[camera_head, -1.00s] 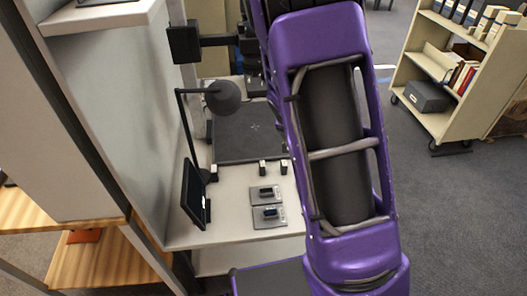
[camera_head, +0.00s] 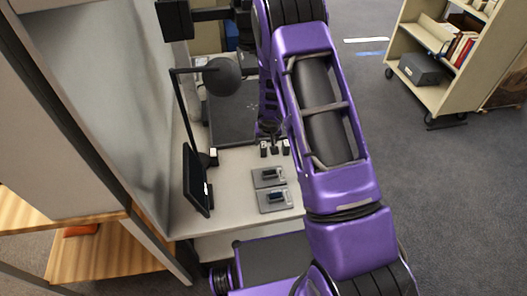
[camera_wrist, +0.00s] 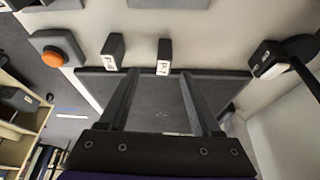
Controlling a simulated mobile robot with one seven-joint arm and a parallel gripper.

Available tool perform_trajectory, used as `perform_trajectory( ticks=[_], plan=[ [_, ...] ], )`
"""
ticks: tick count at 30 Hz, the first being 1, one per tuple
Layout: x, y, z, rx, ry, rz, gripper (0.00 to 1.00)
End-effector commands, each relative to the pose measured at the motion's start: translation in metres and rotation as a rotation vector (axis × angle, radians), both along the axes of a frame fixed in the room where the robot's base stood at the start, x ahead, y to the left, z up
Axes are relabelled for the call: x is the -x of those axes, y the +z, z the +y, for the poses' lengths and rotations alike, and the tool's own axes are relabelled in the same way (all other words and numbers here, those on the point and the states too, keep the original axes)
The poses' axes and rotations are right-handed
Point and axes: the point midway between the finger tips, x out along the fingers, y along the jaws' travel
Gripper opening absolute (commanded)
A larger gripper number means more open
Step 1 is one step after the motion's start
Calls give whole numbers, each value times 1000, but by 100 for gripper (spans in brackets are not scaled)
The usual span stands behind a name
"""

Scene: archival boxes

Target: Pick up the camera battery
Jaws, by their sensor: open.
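Two small dark blocks with white labels stand at the near edge of a black mat: a left block (camera_wrist: 113,48) and a right block (camera_wrist: 164,54) in the wrist view. They also show in the head view as a left (camera_head: 263,149) and a right block (camera_head: 286,147). I cannot tell for certain which thing is the camera battery. My gripper (camera_wrist: 158,76) is open and empty over the mat, its fingers pointing toward the blocks. The right block lies between the finger lines in the picture; contact does not show. In the head view my arm partly hides the gripper (camera_head: 271,136).
The black mat (camera_head: 230,118) lies on a pale bench. Two grey plates with small dark devices, one (camera_head: 260,184) and another (camera_head: 266,208), lie nearer. An orange button (camera_wrist: 53,59) is left in the wrist view.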

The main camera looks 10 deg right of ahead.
Motion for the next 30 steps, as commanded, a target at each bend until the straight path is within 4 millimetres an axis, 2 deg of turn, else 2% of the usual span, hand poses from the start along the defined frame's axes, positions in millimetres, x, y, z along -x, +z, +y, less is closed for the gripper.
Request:
perform_trajectory(
  ticks=[1,10,19,29,30],
  plan=[
    [-3,-9,0,0,1,0,65],
    [-13,-27,1,-1,1,0,65],
    [-30,-61,4,0,0,0,65],
    [-33,-66,4,0,0,-1,65],
    [-33,-65,4,0,0,-1,58]
  ],
)
